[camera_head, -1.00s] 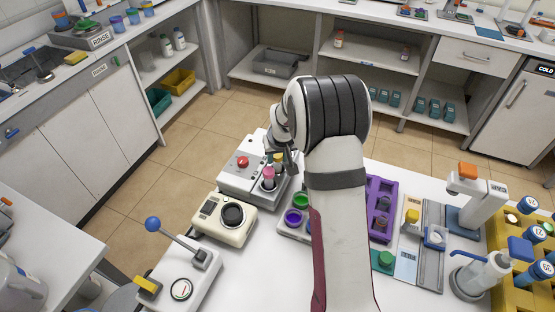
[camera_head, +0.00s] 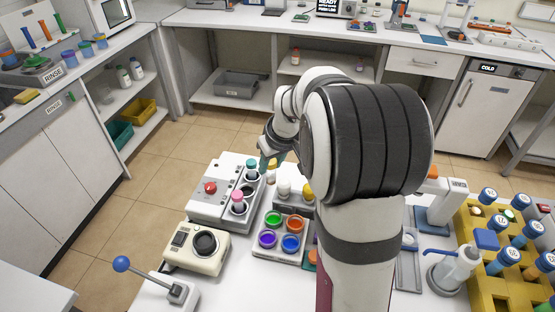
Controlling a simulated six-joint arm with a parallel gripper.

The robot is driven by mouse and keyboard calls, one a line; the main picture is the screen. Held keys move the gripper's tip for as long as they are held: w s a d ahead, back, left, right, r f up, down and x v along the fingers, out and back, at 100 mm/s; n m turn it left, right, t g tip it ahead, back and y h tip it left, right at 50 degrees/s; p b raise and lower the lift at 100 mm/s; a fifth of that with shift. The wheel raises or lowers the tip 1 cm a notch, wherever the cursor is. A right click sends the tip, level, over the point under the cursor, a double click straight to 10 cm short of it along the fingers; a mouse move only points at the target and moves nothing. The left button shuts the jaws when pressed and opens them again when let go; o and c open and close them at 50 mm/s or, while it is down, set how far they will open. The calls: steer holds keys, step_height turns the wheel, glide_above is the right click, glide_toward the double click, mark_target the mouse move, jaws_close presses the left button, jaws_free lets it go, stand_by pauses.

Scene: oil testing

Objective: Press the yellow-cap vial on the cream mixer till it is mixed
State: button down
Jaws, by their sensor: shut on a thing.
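The cream mixer (camera_head: 184,262) stands on the white bench at the lower left, with a dark round cup (camera_head: 205,243) on top and nothing in the cup. My gripper (camera_head: 268,160) is beyond it, by the right rear of a grey-white machine. It is shut on a small vial with a yellow-orange cap (camera_head: 272,164), held upright at the machine's right edge. My fingers and arm partly hide the grip. Whether the vial's base touches anything is not clear.
The grey-white machine (camera_head: 203,207) has a red button and holds a pink-capped vial (camera_head: 237,197) and a teal-capped vial (camera_head: 252,166). A tray of coloured pots (camera_head: 275,257) sits right of the mixer. A blue-knobbed lever (camera_head: 122,264) stands at the front left.

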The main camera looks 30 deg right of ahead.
steer(key=shift+s+a+f+n+g+y, duration=0.25)
steer(key=shift+s+a+f+n+y, duration=0.45)
steer(key=shift+a+n, duration=1.8)
steer(key=shift+s+a+f+n+g+y, duration=0.15)
steer(key=shift+a+f+n+y, duration=0.55)
steer(key=shift+a, duration=3.5)
steer(key=shift+s+a+f+n+g+y, duration=0.3)
steer(key=shift+a+f+n, duration=1.2)
steer(key=shift+a, duration=1.85)
